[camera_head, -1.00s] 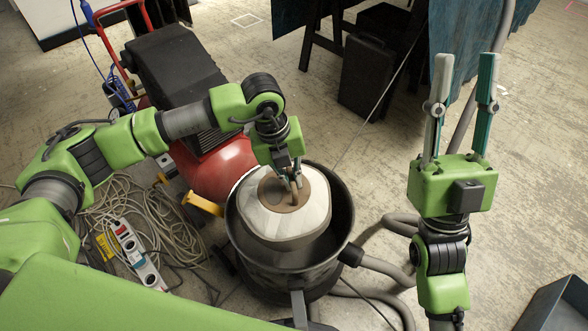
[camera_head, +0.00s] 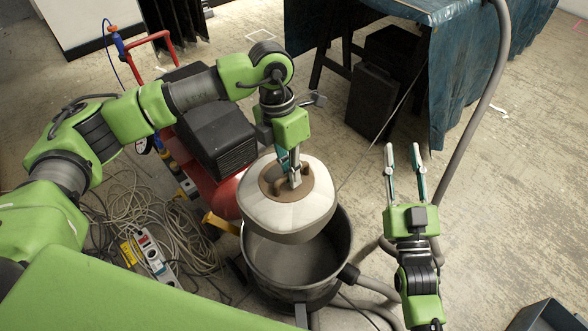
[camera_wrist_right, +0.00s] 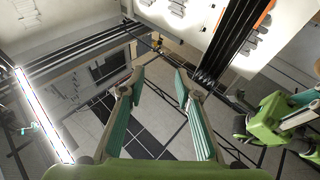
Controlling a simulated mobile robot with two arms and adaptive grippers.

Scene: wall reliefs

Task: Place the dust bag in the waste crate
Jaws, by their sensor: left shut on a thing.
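The dust bag (camera_head: 306,213) is a rounded white bag with a brown disc and handle on top. My left gripper (camera_head: 295,180) is shut on the handle and holds the bag above the dark round vacuum drum (camera_head: 259,254). The bag overlaps the drum's far rim in the picture, and the drum's inside shows empty below it. My right gripper (camera_head: 405,158) is open and empty, fingers pointing up, to the right of the drum; its open fingers also show in the right wrist view (camera_wrist_right: 160,85). The waste crate may be the dark box (camera_head: 552,318) at the bottom right, cut by the frame edge.
A red compressor (camera_head: 222,193) stands behind and left of the drum. Tangled cables (camera_head: 165,225) and a power strip (camera_head: 155,258) lie at the left. A hose (camera_head: 470,118) runs along the right. A draped table (camera_head: 465,65) stands at the back. Floor at right is mostly clear.

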